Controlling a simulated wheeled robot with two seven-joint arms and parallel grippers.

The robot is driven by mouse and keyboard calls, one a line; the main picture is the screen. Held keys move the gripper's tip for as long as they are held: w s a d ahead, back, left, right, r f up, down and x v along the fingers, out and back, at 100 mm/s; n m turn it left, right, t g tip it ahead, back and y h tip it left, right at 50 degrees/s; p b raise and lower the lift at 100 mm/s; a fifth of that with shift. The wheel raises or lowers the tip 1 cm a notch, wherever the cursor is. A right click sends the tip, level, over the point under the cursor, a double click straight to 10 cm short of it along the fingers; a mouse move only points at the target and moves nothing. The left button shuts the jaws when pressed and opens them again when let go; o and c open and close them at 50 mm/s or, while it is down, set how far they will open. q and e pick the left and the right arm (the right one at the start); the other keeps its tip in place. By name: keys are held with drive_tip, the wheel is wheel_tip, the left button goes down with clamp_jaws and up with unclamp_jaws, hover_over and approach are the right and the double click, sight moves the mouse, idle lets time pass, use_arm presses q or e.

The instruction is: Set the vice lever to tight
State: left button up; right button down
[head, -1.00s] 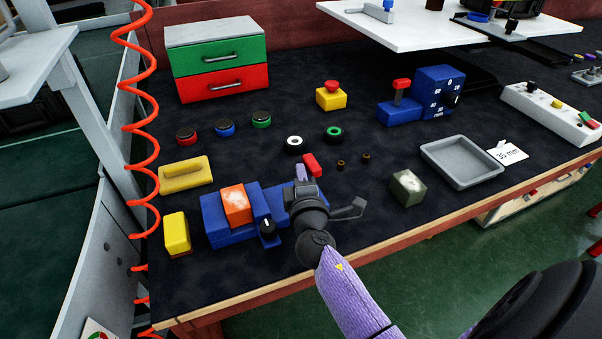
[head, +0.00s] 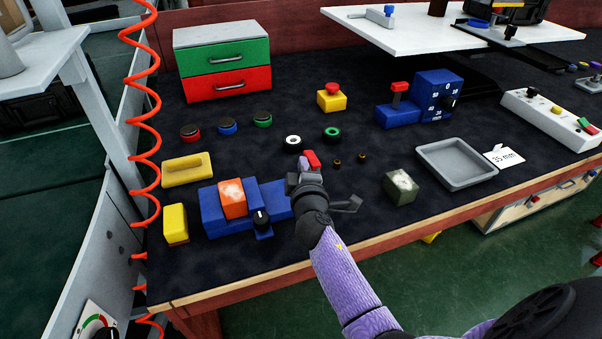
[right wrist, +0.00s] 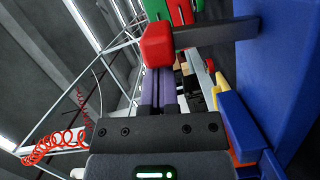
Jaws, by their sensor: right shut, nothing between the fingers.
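The blue vice (head: 211,213) stands at the front left of the bench with an orange block (head: 232,198) in it and a black knob (head: 261,219) at its front. The red grip of its lever (head: 313,160) shows just beyond my right gripper (head: 303,163). In the right wrist view the red grip (right wrist: 157,44) sits on a dark bar that runs right to a blue block (right wrist: 288,65). My right gripper's purple fingers (right wrist: 161,85) are shut and empty, close to the red grip; I cannot tell whether they touch. My wrist hides part of the vice. My left gripper is out of view.
A yellow block (head: 176,224) stands left of the vice, and a yellow slotted piece (head: 187,169) lies behind it. A grey-green block (head: 400,187) and a grey tray (head: 457,163) lie to the right. Rings and buttons lie behind. The bench's front edge (head: 370,240) is near.

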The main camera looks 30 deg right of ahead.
sight(318, 161)
drive_tip(key=shift+s+d+r+m+p, duration=0.15)
drive_tip(key=shift+d+m+p, duration=0.1)
drive_tip(key=shift+d+m, duration=0.15)
drive_tip(key=shift+s+d+r+m+p, duration=0.1)
drive_tip(key=shift+d+m+p, duration=0.15)
drive_tip(key=shift+m, duration=0.15)
drive_tip(key=shift+s+d+f+m+g+y+p, duration=0.15)
drive_tip(key=shift+d+m+g+y+p, duration=0.25)
drive_tip(key=shift+d+m+p, duration=0.7)
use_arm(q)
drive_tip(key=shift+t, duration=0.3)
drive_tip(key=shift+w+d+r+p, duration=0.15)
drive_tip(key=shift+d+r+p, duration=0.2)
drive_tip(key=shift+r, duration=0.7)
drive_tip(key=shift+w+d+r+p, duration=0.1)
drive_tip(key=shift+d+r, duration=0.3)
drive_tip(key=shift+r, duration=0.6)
use_arm(e)
drive_tip(key=shift+s+d+f+m+y, duration=0.15)
drive_tip(key=shift+d+f+m+y, duration=0.2)
drive_tip(key=shift+d+m, duration=0.3)
drive_tip(key=shift+s+d+f+m+y, duration=0.1)
drive_tip(key=shift+s+d+f+m, duration=0.05)
drive_tip(key=shift+d+f+m, duration=0.45)
drive_tip(key=shift+s+d+f+m+y, duration=0.15)
drive_tip(key=shift+d+f+m+y, duration=0.1)
drive_tip(key=shift+d+m, duration=0.4)
drive_tip(key=shift+a, duration=0.1)
